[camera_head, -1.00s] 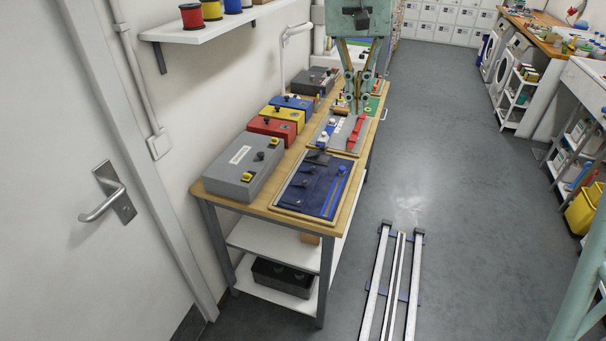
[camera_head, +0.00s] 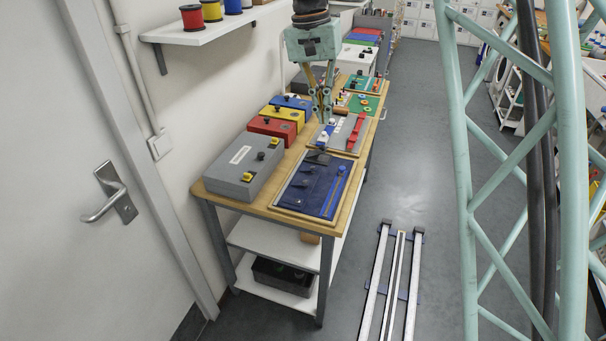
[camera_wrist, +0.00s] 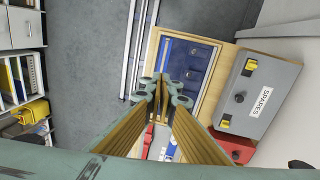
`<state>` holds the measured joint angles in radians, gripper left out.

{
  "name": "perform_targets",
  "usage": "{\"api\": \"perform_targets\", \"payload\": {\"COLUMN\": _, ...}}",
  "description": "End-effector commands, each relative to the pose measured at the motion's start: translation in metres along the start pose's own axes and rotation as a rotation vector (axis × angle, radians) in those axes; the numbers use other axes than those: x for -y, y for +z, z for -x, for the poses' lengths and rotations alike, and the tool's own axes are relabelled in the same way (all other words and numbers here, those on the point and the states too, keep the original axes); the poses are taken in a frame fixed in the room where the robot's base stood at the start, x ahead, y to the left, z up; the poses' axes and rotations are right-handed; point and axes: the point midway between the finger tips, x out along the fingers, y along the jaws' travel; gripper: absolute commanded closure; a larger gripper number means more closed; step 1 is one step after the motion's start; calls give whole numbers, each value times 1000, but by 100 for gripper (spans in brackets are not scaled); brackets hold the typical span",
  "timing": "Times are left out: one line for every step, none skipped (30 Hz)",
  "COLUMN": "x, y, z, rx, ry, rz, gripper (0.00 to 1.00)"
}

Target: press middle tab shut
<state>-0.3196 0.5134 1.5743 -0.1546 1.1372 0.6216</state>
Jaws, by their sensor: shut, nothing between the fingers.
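A navy cloth panel (camera_head: 325,192) lies in a wooden frame at the near end of the workbench, with small dark tabs (camera_head: 312,170) on its left part and a larger dark piece at its far edge. Which tab is the middle one, and whether it is open, is too small to tell. My gripper (camera_head: 321,119) is shut and empty, pointing down above the bench, beyond the navy panel and over the grey board. In the wrist view its fingertips (camera_wrist: 162,88) partly cover the near panel (camera_wrist: 190,58). I cannot see contact with anything.
A grey box (camera_head: 237,168) labelled SPARES stands left of the panel, with red, yellow and blue boxes (camera_head: 292,105) behind it. The grey board (camera_head: 345,132) carries a red strap. The floor right of the bench has rails (camera_head: 393,275). Shelf with spools (camera_head: 205,28) is above.

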Motion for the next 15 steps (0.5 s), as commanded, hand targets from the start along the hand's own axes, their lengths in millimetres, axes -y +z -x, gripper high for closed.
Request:
{"api": "perform_targets", "payload": {"x": 6, "y": -3, "z": -5, "rx": 3, "ry": 5, "rz": -1, "gripper": 100}}
{"api": "perform_targets", "payload": {"x": 10, "y": -5, "z": -8, "rx": 5, "ry": 7, "rz": -3, "gripper": 100}}
{"api": "perform_targets", "payload": {"x": 14, "y": -8, "z": -11, "rx": 7, "ry": 11, "rz": -5, "gripper": 100}}
{"api": "perform_targets", "payload": {"x": 18, "y": -10, "z": -13, "rx": 8, "ry": 13, "rz": -7, "gripper": 100}}
{"api": "perform_targets", "payload": {"x": 21, "y": -12, "z": -16, "rx": 10, "ry": 15, "rz": -8, "gripper": 100}}
{"api": "perform_targets", "payload": {"x": 25, "y": -14, "z": -21, "rx": 12, "ry": 19, "rz": -10, "gripper": 100}}
{"api": "perform_targets", "payload": {"x": 28, "y": -16, "z": -23, "rx": 13, "ry": 21, "rz": -12, "gripper": 100}}
{"api": "perform_targets", "payload": {"x": 32, "y": -18, "z": -26, "rx": 14, "ry": 23, "rz": -14, "gripper": 100}}
{"api": "perform_targets", "payload": {"x": 36, "y": -20, "z": -30, "rx": 16, "ry": 27, "rz": -16, "gripper": 100}}
{"api": "perform_targets", "payload": {"x": 40, "y": -21, "z": -33, "rx": 18, "ry": 29, "rz": -18, "gripper": 100}}
{"api": "perform_targets", "payload": {"x": 43, "y": -23, "z": -36, "rx": 19, "ry": 32, "rz": -19, "gripper": 100}}
{"api": "perform_targets", "payload": {"x": 48, "y": -25, "z": -39, "rx": 21, "ry": 35, "rz": -20, "gripper": 100}}
{"api": "perform_targets", "payload": {"x": 51, "y": -26, "z": -42, "rx": 22, "ry": 38, "rz": -22, "gripper": 100}}
{"api": "perform_targets", "payload": {"x": 54, "y": -28, "z": -45, "rx": 24, "ry": 41, "rz": -24, "gripper": 100}}
{"api": "perform_targets", "payload": {"x": 58, "y": -30, "z": -49, "rx": 26, "ry": 44, "rz": -26, "gripper": 100}}
